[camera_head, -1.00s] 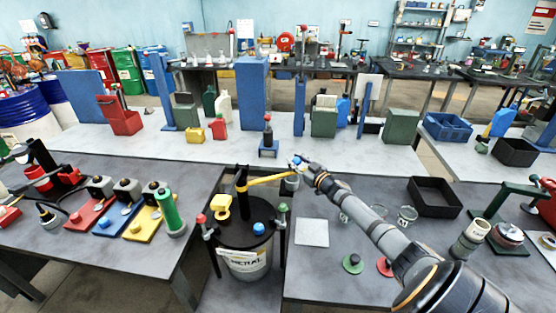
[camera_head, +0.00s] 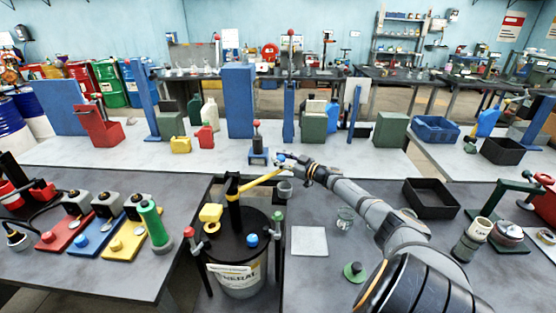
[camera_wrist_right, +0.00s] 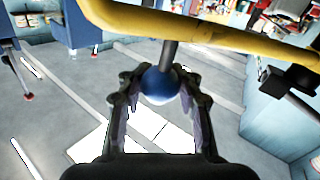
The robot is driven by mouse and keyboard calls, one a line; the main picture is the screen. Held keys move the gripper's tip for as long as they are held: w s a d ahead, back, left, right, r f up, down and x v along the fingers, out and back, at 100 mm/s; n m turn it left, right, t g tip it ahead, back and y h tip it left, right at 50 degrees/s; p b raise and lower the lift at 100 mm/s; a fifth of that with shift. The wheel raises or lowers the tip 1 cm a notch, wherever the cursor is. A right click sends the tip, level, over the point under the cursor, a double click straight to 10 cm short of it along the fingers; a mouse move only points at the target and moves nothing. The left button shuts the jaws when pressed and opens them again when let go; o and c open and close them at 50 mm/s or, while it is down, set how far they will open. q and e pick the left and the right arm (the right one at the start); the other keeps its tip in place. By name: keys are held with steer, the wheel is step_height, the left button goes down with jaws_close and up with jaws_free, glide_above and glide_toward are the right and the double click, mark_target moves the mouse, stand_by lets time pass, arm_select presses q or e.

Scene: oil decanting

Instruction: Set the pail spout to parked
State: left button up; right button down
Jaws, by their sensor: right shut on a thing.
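The pail (camera_head: 238,278) is a white labelled drum with a black lid (camera_head: 226,248), standing in the gap between two grey tables. A black post (camera_head: 233,210) rises from the lid and carries the yellow spout (camera_head: 261,182), which points to the back right. My right gripper (camera_head: 287,163) is at the outer end of the spout. In the right wrist view it is shut around a blue ball knob (camera_wrist_right: 158,86) on a grey stem, with the yellow spout (camera_wrist_right: 205,38) crossing above. My left gripper is not in view.
A pale square plate (camera_head: 309,241), a glass beaker (camera_head: 345,218) and a black tray (camera_head: 431,198) are on the right table. Red, blue and yellow valve blocks (camera_head: 128,240) and a green cylinder (camera_head: 154,226) stand left.

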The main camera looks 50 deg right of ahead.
steer(key=c, duration=0.9)
jaws_free()
steer(key=shift+d, duration=0.1)
steer(key=shift+s, duration=0.1)
steer(key=shift+s+d, duration=0.2)
steer(key=shift+s, duration=1.65)
steer(key=shift+s+d, duration=0.15)
steer(key=shift+s, duration=1.65)
